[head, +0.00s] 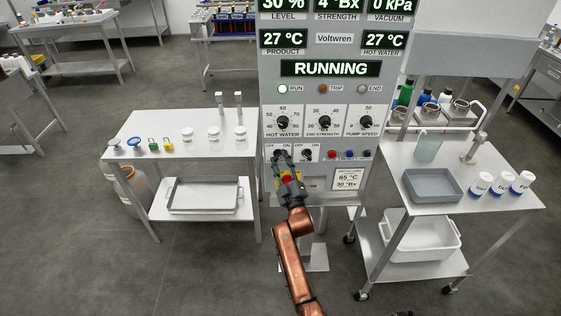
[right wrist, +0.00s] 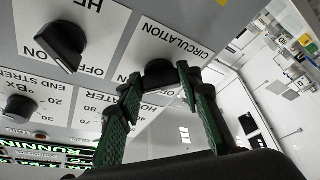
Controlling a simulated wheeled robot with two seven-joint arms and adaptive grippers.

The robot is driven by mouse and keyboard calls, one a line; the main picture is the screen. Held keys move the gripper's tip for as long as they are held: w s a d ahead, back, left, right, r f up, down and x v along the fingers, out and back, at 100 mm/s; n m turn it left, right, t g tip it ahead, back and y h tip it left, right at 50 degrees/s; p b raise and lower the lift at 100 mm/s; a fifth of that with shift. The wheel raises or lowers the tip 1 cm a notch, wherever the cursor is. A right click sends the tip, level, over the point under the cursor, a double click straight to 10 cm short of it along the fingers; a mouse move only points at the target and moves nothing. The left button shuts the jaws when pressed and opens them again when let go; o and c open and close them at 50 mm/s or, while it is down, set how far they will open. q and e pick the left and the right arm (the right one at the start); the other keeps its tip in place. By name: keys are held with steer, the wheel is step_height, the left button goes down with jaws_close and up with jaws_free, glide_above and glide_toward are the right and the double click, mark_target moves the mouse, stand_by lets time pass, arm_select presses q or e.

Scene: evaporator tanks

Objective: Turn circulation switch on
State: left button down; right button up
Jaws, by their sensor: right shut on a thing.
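The circulation switch (right wrist: 160,70) is a black rotary knob on the panel, with the CIRCULATION label beside it and OFF and ON marks in the right wrist view. My right gripper (right wrist: 158,80) has its green fingers on either side of the knob, shut on it. In the head view my right gripper (head: 282,160) covers the knob at the lower left of the grey control panel (head: 270,90). The knob's exact pointing direction is hidden by the fingers. My left gripper is not in view.
A second black switch (head: 307,154) sits right beside the gripper; it also shows in the right wrist view (right wrist: 62,45). Three dials are above. The display (head: 330,68) reads RUNNING and the RUN lamp (head: 283,89) is lit. Tables (head: 150,130) stand on both sides.

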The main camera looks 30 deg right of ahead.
steer(key=o, duration=1.2)
steer(key=shift+c, duration=0.2)
steer(key=v, duration=0.7)
steer(key=shift+s, duration=0.25)
steer(key=shift+a+f, duration=0.15)
steer(key=shift+f, duration=0.05)
